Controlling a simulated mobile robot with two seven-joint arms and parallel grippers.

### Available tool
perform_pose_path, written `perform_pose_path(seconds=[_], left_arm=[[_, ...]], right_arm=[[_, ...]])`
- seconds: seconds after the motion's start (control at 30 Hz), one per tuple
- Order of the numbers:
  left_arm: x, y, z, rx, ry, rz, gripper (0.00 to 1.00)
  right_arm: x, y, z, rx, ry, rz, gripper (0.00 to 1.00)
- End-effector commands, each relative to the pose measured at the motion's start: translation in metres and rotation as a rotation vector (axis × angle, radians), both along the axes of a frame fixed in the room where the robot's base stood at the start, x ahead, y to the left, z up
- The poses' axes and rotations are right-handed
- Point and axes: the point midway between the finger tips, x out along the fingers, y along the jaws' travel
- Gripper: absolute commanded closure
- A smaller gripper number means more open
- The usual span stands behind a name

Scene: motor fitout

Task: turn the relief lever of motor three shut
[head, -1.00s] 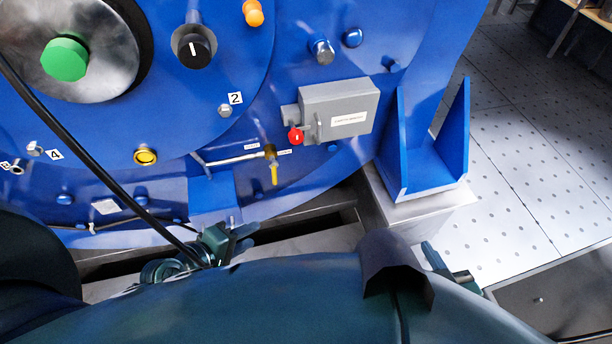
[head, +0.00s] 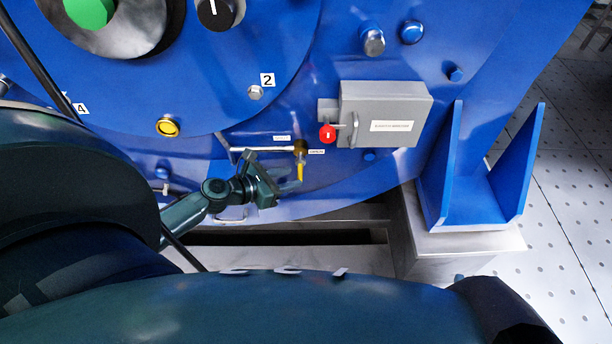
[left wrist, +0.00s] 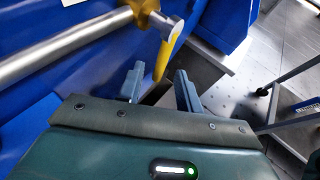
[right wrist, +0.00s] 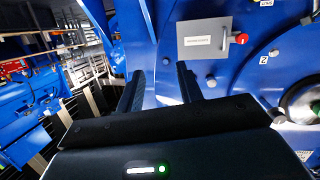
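The relief lever (head: 300,173) is a small yellow handle on a brass valve (head: 300,148) at the end of a thin pipe, low on the blue motor face. It points down, across the pipe. My left gripper (head: 286,180) is just left of the lever in the head view. In the left wrist view the lever (left wrist: 162,60) hangs just beyond the open fingertips (left wrist: 158,84), in line with the gap; contact cannot be told. My right gripper (right wrist: 162,80) is open and empty in the right wrist view, out of the head view.
A grey box (head: 385,115) with a red knob (head: 327,133) is right of and above the valve. A blue bracket (head: 480,190) stands further right on a metal plinth. A yellow-ringed button (head: 167,127) is left. A black cable crosses at left.

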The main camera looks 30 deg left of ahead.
Motion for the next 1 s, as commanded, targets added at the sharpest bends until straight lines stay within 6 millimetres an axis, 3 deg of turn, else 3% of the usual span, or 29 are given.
perform_pose_path(seconds=[0.1, 0.3, 0.73, 1.0], left_arm=[[0.022, -0.010, -0.011, 0.001, -0.002, -0.002, 0.65], [0.044, -0.020, -0.022, 0.002, -0.001, -0.001, 0.65], [0.052, -0.024, -0.024, 0.003, 0.000, -0.001, 0.65], [0.051, -0.024, -0.024, 0.003, 0.000, -0.002, 0.87]], right_arm=[[0.001, 0.002, -0.003, 0.003, -0.042, 0.006, 0.64], [0.003, 0.004, -0.001, 0.007, -0.100, 0.015, 0.64], [0.003, 0.005, 0.001, 0.009, -0.122, 0.019, 0.64], [0.003, 0.005, 0.001, 0.008, -0.122, 0.019, 0.64]])
